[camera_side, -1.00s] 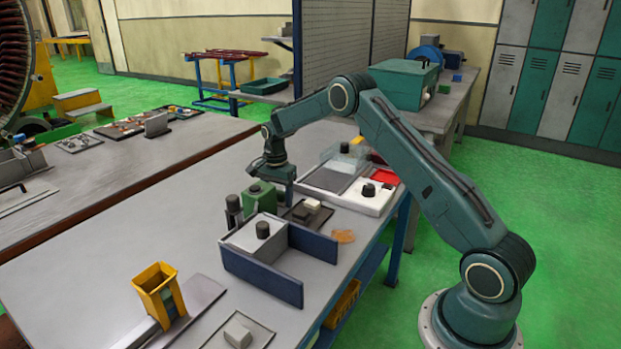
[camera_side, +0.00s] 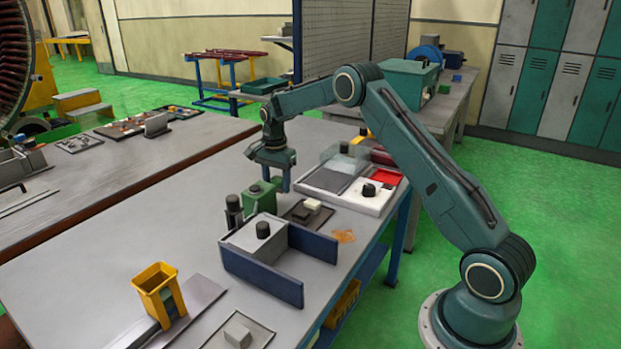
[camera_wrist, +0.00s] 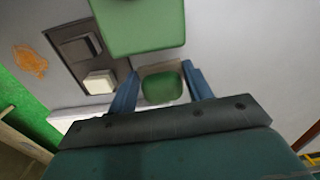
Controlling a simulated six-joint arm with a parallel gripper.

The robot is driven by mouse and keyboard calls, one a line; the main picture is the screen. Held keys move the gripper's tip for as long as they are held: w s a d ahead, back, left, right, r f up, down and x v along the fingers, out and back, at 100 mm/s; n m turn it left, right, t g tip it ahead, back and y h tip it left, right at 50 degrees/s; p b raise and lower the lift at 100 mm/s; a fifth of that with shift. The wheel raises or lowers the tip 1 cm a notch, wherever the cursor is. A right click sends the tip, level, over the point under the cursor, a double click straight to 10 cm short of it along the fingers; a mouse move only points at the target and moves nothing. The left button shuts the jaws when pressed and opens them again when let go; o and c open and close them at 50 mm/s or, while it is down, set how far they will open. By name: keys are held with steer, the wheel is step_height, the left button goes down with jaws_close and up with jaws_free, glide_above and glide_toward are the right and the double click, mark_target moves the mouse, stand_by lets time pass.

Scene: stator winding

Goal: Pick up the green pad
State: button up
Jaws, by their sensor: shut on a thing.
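The green pad (camera_wrist: 162,87) is a small rounded green piece in the wrist view, between the two blue fingers of my gripper (camera_wrist: 162,74). My gripper is shut on it. A beige-grey surface shows around the pad's far side. In the side view, my gripper (camera_side: 277,184) points down, just behind and above the green box (camera_side: 259,197).
The green box also fills the top middle of the wrist view (camera_wrist: 140,25). Beside it are a dark tray (camera_side: 307,214) with a pale block, a grey box with blue walls (camera_side: 265,237), and a white tray (camera_side: 350,191). Open tabletop lies to the left.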

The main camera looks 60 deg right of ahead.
mark_target(281, 181)
step_height(281, 181, up, 15)
steer(key=shift+r, duration=0.15)
stand_by(0.6)
steer(key=o, duration=0.3)
steer(key=shift+c, duration=1)
steer(key=s+a+f, duration=0.2)
steer(key=s+f, duration=0.2)
steer(key=s, duration=0.3)
steer(key=s+a+f, duration=0.3)
steer(key=s+f, duration=0.1)
steer(key=s, duration=0.4)
steer(key=s+a+f, duration=0.2)
steer(key=s+f, duration=0.2)
steer(key=s, duration=0.4)
steer(key=shift+s+a, duration=0.2)
steer(key=shift+a, duration=0.1)
